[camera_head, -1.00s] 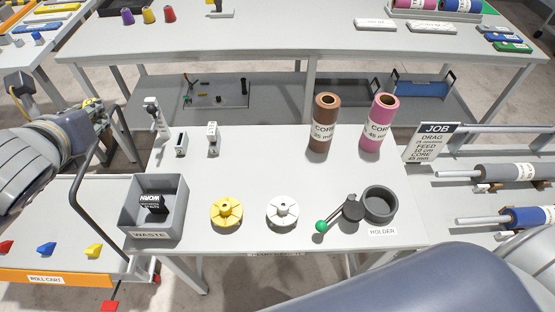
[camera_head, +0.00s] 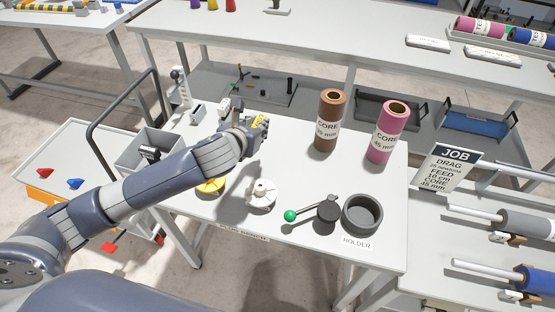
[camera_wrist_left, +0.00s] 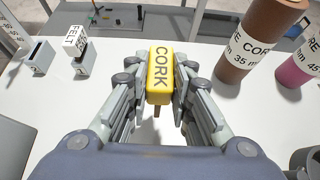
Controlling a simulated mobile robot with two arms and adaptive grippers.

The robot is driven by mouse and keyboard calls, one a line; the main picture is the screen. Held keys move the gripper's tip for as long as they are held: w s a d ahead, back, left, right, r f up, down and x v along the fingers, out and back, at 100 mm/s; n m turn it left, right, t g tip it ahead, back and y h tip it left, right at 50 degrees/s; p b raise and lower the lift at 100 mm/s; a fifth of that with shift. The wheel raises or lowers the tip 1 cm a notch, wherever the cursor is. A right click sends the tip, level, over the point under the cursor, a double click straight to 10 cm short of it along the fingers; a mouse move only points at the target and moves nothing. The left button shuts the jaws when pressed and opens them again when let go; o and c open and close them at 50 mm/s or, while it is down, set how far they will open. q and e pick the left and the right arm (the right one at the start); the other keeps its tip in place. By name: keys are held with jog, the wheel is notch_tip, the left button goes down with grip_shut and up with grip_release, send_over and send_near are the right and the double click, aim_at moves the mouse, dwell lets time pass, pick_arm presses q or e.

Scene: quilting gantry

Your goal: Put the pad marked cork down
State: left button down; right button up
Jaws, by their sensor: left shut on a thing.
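The yellow pad marked CORK (camera_wrist_left: 160,70) is upright between the fingers of my left gripper (camera_wrist_left: 162,88), which is shut on it. In the head view the left gripper (camera_head: 247,130) is above the white table, with a bit of the yellow pad (camera_head: 259,122) showing at its tip. The pad appears held above the table. A white pad marked FELT (camera_wrist_left: 75,40) stands in a small grey holder to the left in the wrist view. Another small grey holder (camera_wrist_left: 38,56) beside it looks empty. My right gripper is not in view.
Brown (camera_head: 330,122) and pink (camera_head: 386,133) core rolls stand at the right. A yellow flange (camera_head: 211,187), partly hidden, a white flange (camera_head: 262,193) and a grey ring holder (camera_head: 362,215) are at the front. A grey waste bin (camera_head: 135,152) stands left.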

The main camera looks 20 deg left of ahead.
pick_arm(q)
jog(key=f, duration=0.3)
jog(key=shift+a+f, duration=0.2)
jog(key=shift+f, duration=0.05)
jog(key=shift+d+f, duration=0.1)
jog(key=shift+f, duration=2.2)
jog(key=shift+f, duration=0.1)
jog(key=c, duration=1.4)
grip_release()
jog(key=shift+s+r, duration=0.15)
jog(key=shift+r, duration=0.05)
jog(key=v, duration=1.1)
jog(key=shift+s+r, duration=0.15)
jog(key=shift+s, duration=0.15)
